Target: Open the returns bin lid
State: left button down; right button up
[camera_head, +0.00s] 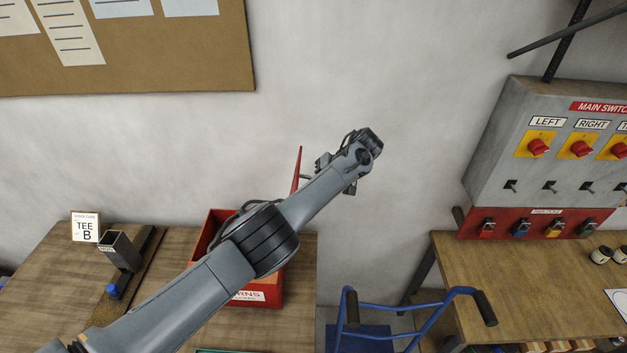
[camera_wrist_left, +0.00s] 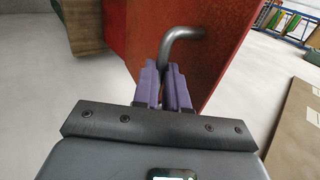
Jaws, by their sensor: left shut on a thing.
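The red returns bin (camera_head: 270,290) stands on the left wooden table, partly hidden behind my left arm. Its red lid (camera_head: 297,170) shows almost edge-on in the head view, raised and standing near upright at the bin's right side. In the left wrist view the lid (camera_wrist_left: 230,35) is a broad red panel with a bent grey handle (camera_wrist_left: 183,34). My left gripper (camera_wrist_left: 167,75) has its purple fingers shut on this handle. In the head view the left gripper (camera_head: 321,163) is to the right of the lid. My right gripper is not in view.
A grey holder (camera_head: 120,250) and a "TEE B" card (camera_head: 86,228) stand on the left table. A blue-framed cart (camera_head: 375,307) is in the gap between the tables. A switch panel (camera_head: 545,190) stands over the right table. The wall behind the lid is clear.

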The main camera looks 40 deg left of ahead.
pick_arm(q)
jog(key=shift+s+f, duration=0.1)
jog(key=shift+f, duration=0.5)
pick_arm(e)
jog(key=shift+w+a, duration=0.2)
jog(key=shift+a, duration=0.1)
pick_arm(q)
jog(key=c, duration=1.2)
grip_release()
jog(key=shift+d, duration=0.3)
jog(key=shift+o, duration=0.2)
jog(key=shift+r, duration=0.1)
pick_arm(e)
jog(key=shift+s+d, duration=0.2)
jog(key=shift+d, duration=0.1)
pick_arm(q)
jog(key=shift+r, duration=0.15)
